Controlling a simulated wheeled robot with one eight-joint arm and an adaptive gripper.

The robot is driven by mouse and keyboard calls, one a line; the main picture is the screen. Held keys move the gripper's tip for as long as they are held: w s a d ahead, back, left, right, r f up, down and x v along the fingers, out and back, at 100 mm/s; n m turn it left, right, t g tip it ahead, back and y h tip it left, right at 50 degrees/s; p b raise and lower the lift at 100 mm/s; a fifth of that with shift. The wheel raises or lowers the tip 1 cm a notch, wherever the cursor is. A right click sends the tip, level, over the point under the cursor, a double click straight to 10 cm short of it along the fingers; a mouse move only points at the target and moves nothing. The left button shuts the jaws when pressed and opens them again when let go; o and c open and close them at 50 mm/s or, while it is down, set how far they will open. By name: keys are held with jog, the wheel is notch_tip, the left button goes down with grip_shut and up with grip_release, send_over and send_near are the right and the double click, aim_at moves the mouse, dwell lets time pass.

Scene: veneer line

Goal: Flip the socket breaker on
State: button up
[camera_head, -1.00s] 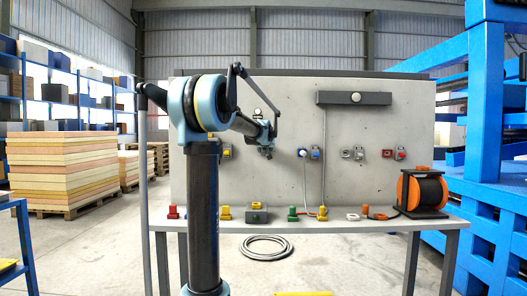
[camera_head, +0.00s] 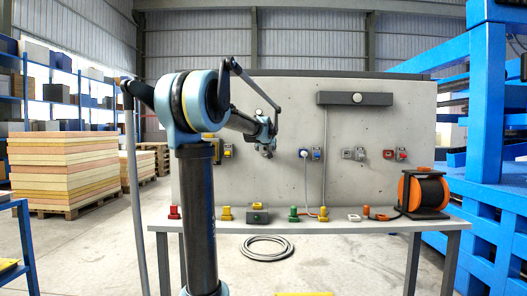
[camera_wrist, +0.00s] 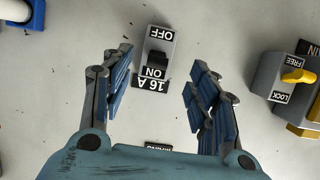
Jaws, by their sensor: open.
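The socket breaker (camera_wrist: 158,45) is a small grey switch on the pale panel, with a black lever (camera_wrist: 156,60). Its labels OFF, ON and 16 A appear upside down in the wrist view. The lever shows nearer the ON label, but the steep viewing angle leaves its exact position unclear. My gripper (camera_wrist: 160,65) is open and empty, with one blue-padded finger on each side of the breaker, apart from it. In the head view my gripper (camera_head: 266,150) is in front of the panel and hides the breaker.
A yellow-handled FREE/LOCK switch (camera_wrist: 297,76) is right of the breaker in the wrist view. A blue-and-white connector (camera_wrist: 20,12) is at upper left. In the head view, a bench (camera_head: 330,226) below the panel (camera_head: 370,120) holds several coloured plugs and an orange cable reel (camera_head: 425,192).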

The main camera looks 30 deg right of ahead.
jog(key=v, duration=0.7)
jog(key=shift+s+a+r, duration=0.15)
jog(key=shift+s+a, duration=0.1)
dwell(0.3)
